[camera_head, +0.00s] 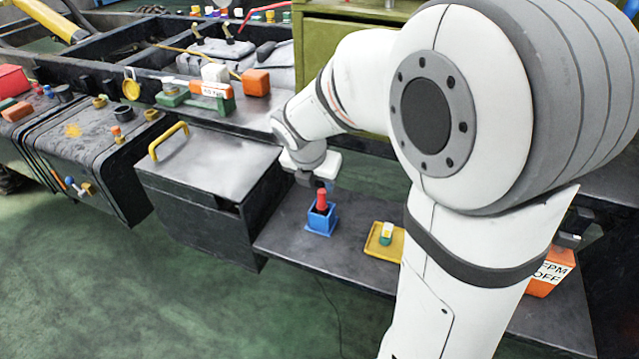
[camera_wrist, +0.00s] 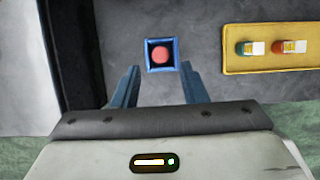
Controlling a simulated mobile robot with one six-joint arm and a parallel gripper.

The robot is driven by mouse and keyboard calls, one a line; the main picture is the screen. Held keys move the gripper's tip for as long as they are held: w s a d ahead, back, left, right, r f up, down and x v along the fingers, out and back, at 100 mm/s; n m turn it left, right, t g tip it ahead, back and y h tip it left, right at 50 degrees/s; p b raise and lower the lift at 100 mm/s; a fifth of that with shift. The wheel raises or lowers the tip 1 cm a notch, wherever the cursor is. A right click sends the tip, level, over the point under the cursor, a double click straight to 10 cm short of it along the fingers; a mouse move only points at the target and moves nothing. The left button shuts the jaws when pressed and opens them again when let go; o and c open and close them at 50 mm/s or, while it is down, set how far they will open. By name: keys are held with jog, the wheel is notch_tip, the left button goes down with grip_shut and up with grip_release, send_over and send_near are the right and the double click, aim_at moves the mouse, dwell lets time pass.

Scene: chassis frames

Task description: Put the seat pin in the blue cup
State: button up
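The blue cup (camera_head: 321,222) is a small square box on the dark shelf, and it also shows in the wrist view (camera_wrist: 149,57). A red pin (camera_head: 322,199), which I take as the seat pin, stands upright in the cup with its top above the rim. In the wrist view the round red pin top (camera_wrist: 162,55) lies inside the cup's square rim. My gripper (camera_head: 318,184) is just above the pin. In the wrist view its two fingers (camera_wrist: 159,68) are spread apart, with nothing held between them. The pin's lower end is hidden in the cup.
A yellow tray (camera_wrist: 235,65) right of the cup holds a green-and-white piece (camera_wrist: 250,48) and a red-and-white piece (camera_wrist: 289,47). A dark box with a yellow handle (camera_head: 168,141) stands left of the shelf. An orange labelled block (camera_head: 541,285) is at the right, partly behind my arm.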

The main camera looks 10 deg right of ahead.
jog(key=s+r+m+g+y, duration=0.1)
jog(key=s+m, duration=0.8)
jog(key=m, duration=0.5)
jog(key=s+d+r+m+g+y+p, duration=0.1)
jog(key=s+m, duration=0.8)
jog(key=m, duration=0.5)
jog(key=shift+s+r+m+g+y, duration=0.2)
jog(key=shift+s+m+g+y, duration=0.1)
jog(key=shift+s+m+y, duration=0.1)
jog(key=shift+d, duration=0.1)
notch_tip(320, 180, up, 25)
jog(key=t+p, duration=0.1)
jog(key=p, duration=2.1)
